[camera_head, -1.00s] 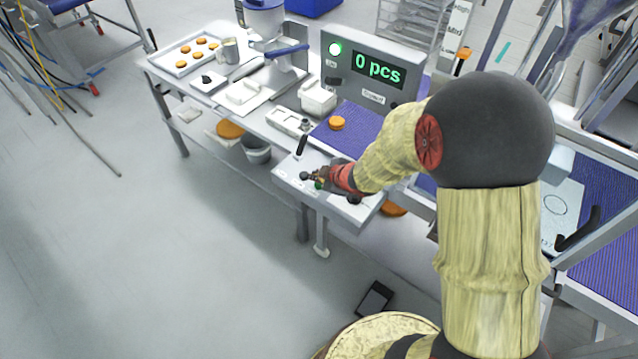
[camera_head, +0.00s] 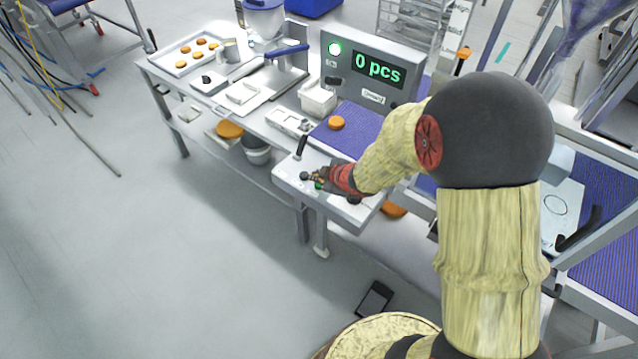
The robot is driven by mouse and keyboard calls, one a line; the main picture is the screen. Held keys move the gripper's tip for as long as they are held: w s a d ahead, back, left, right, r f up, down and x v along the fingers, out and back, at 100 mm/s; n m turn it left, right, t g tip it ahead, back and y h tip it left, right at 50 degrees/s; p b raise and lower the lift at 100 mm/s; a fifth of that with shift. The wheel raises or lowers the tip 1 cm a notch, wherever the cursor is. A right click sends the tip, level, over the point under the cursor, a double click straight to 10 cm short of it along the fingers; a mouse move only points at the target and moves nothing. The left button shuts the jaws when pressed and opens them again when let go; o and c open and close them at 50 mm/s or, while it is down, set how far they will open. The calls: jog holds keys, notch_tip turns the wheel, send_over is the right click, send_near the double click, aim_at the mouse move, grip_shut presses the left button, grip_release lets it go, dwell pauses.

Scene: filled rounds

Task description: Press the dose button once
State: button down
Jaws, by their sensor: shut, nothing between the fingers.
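The control panel (camera_head: 290,182) is a light grey slanted box at the front of the bench, with a black lever (camera_head: 301,147) standing on it. My gripper (camera_head: 312,178) is shut and empty, low over the middle of this panel. A small green control (camera_head: 319,186) shows just beside the fingers, mostly covered by them. I cannot tell whether it is the dose button or whether the fingers touch it. Another dark knob (camera_head: 354,199) sits to the right, under my wrist. The display (camera_head: 378,70) reads "0 pcs", with a lit green-white lamp (camera_head: 334,49) on its box.
An orange-brown round (camera_head: 337,123) lies on the blue belt (camera_head: 350,142) behind the panel. A tray (camera_head: 179,59) with several rounds, a white container (camera_head: 318,99) and a hopper (camera_head: 265,20) stand along the bench.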

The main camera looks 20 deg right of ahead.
aim_at(318, 185)
jog(key=shift+f, duration=0.35)
jog(key=shift+f+b, duration=0.6)
dwell(0.7)
jog(key=shift+r, duration=0.15)
jog(key=shift+r+p, duration=0.9)
jog(key=shift+p, duration=0.1)
notch_tip(318, 185, up, 5)
jog(key=p, duration=0.5)
dwell(0.7)
